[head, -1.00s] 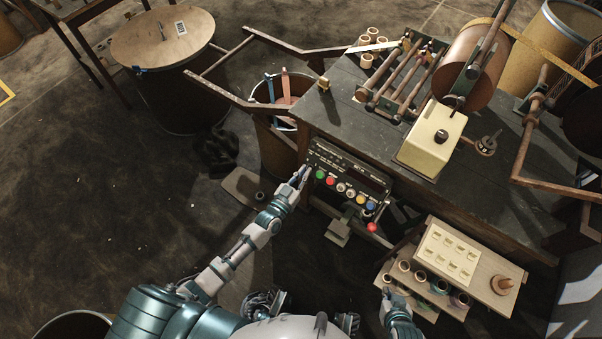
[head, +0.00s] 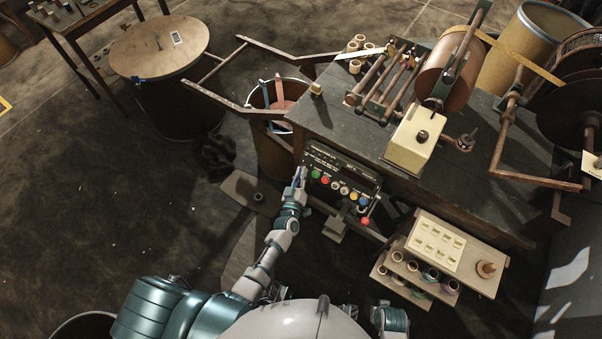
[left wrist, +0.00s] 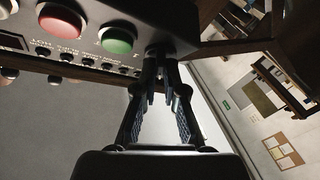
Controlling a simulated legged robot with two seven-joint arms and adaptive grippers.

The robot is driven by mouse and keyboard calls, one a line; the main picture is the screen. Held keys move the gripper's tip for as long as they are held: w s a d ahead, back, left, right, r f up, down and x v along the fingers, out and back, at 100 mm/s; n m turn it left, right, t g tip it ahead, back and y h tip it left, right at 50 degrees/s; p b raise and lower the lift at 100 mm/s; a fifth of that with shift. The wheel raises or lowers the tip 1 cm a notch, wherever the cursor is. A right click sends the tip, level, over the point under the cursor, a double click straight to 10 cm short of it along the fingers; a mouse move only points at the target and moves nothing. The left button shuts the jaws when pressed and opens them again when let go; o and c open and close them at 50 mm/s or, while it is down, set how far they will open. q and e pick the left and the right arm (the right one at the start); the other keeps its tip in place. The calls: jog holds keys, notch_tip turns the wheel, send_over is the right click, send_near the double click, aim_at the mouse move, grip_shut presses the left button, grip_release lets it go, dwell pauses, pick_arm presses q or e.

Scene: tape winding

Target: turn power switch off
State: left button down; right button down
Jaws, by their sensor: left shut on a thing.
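The black control panel (head: 345,170) is fixed to the front of the workbench, with a row of coloured buttons. My left gripper (head: 300,176) is at the panel's left end, beside the green button (head: 315,174). In the left wrist view my left gripper (left wrist: 160,65) has its fingertips close together on a small dark switch (left wrist: 157,47) at the panel's corner. The fingers mostly hide the switch, so its position cannot be told. The green button (left wrist: 116,40) and red button (left wrist: 62,22) are next to it. My right gripper is not in view.
The workbench (head: 330,115) carries rollers and a cream box (head: 412,138). A bin (head: 275,150) stands left of the panel. A small shelf (head: 470,265) with spools is at the lower right. Open floor (head: 130,200) lies to the left.

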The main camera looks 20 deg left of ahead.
pick_arm(q)
jog(key=shift+w+r, duration=0.1)
jog(key=shift+r, duration=0.1)
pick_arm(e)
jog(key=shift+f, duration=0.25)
pick_arm(q)
jog(key=c, duration=1.3)
grip_release()
jog(key=shift+f, duration=0.1)
jog(key=shift+o, duration=0.2)
jog(key=s, duration=1.2)
jog(key=shift+d, duration=0.35)
jog(key=shift+f, duration=0.1)
